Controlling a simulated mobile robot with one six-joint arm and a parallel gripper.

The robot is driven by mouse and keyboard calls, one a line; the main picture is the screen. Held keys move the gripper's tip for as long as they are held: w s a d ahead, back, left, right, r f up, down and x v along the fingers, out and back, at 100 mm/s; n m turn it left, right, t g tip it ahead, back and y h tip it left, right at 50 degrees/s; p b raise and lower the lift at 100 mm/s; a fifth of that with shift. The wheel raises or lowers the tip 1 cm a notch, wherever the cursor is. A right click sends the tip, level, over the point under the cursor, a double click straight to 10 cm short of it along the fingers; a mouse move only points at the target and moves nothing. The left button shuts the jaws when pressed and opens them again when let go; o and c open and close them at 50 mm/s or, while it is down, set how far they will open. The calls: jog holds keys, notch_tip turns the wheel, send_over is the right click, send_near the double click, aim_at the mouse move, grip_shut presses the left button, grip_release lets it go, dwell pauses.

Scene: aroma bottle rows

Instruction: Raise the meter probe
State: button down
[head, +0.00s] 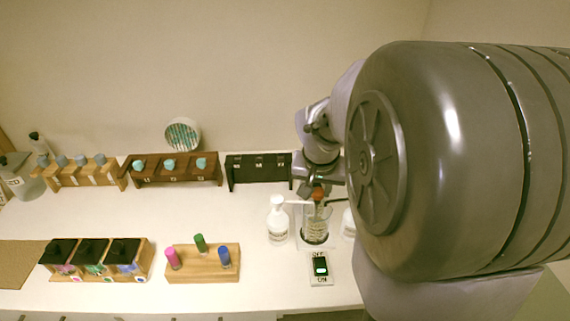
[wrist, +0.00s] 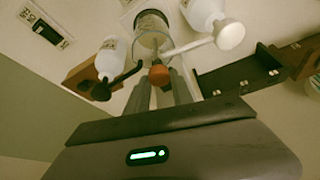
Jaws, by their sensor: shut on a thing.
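The meter probe has an orange cap (head: 318,194), which also shows in the wrist view (wrist: 158,74). My gripper (head: 319,186) is shut on the probe at its cap; in the wrist view its grey fingers (wrist: 168,88) close beside the cap. The probe hangs over a clear glass beaker (head: 315,229), seen in the wrist view (wrist: 152,22). I cannot tell whether its lower end is inside the beaker.
A white pump bottle (head: 278,220) stands close left of the beaker; another white bottle (head: 349,223) stands right, partly hidden by my arm. A switch box (head: 320,267) lies in front. A black rack (head: 258,171) stands behind; a wooden vial block (head: 203,263) sits left.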

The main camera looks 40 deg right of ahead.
dwell(0.4)
notch_tip(320, 180, up, 11)
jog(key=p, duration=0.7)
jog(key=shift+p, duration=0.35)
jog(key=shift+w+d, duration=0.1)
jog(key=c, duration=1.1)
grip_release()
jog(key=shift+r, duration=0.1)
jog(key=p+v, duration=0.5)
jog(key=v, duration=1.2)
